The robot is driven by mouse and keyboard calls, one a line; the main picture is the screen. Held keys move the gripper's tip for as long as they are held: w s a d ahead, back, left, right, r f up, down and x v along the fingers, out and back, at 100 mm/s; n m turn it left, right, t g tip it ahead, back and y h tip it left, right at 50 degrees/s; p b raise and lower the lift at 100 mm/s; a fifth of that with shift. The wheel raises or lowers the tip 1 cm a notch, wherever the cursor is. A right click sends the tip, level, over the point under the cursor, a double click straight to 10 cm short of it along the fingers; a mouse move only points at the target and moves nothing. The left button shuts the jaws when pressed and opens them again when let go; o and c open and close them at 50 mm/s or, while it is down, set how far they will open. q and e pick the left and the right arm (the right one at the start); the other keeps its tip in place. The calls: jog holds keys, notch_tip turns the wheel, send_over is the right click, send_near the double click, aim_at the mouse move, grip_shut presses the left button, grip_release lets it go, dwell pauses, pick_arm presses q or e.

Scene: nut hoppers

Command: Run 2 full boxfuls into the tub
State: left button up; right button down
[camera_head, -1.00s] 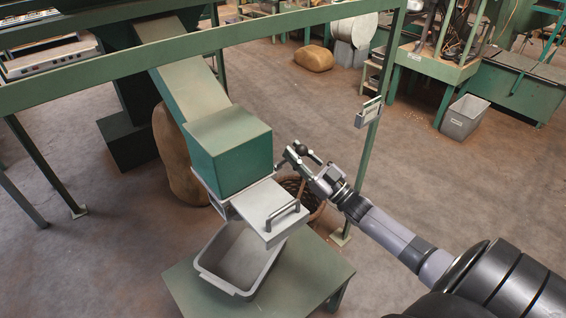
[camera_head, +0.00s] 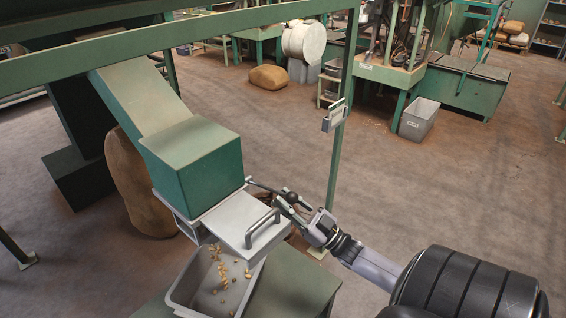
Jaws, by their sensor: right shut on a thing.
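A green box (camera_head: 205,165) sits at the foot of a sloping chute (camera_head: 143,90). Under it is a pale metal slide plate (camera_head: 232,217) with a bar handle (camera_head: 262,226). A grey tub (camera_head: 187,290) stands below on a green table, cut off by the bottom edge. Several tan nuts (camera_head: 222,272) are in the air above the tub or in it; I cannot tell how many lie on its floor. My right gripper (camera_head: 287,202) is shut on a dark lever with a ball knob (camera_head: 291,197), beside the box. My left gripper is out of view.
The green table (camera_head: 290,283) has bare room right of the tub. A green post (camera_head: 335,165) with a small sign stands behind my right arm. A brown sack (camera_head: 135,185) stands behind the chute. Open floor lies to the right.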

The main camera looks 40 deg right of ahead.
jog(key=shift+d+f, duration=0.2)
jog(key=shift+f, duration=0.2)
jog(key=shift+r, duration=0.1)
dwell(0.8)
jog(key=c, duration=1.8)
grip_release()
jog(key=shift+o, duration=1.2)
jog(key=shift+w, duration=0.25)
jog(key=o, duration=0.3)
jog(key=shift+s+a, duration=0.1)
